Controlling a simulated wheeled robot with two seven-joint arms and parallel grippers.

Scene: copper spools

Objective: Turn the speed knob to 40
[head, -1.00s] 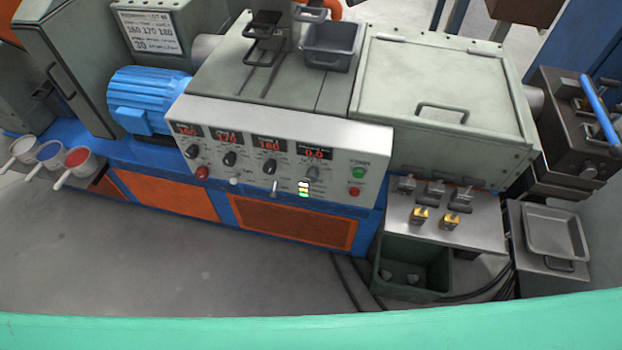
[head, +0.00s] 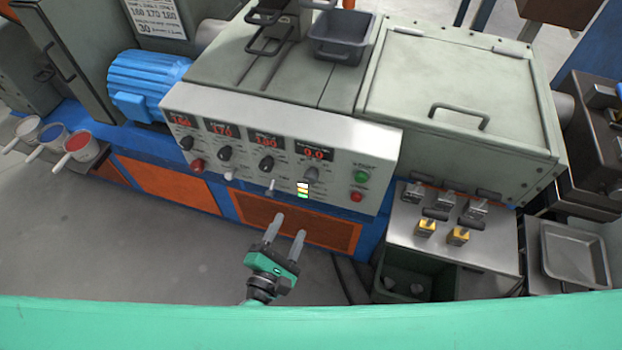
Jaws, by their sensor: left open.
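The control panel (head: 345,150) faces me on the front of the machine. The rightmost of its black knobs (head: 312,174) sits below a red display (head: 314,154) that appears to read 0.0; its label is too small to read. My left gripper (head: 290,224) is in front of the orange grille, below the panel. Its two pale fingers point up toward the panel, apart and with nothing between them. It is clear of the knob, below and slightly left of it. My right gripper is not in view.
Other black knobs (head: 225,153), a small toggle lever (head: 270,187), a green button (head: 361,176) and red buttons (head: 356,196) are close by on the panel. A metal shelf (head: 480,250) with small clamp-like parts juts out at the right. Open floor lies at the lower left.

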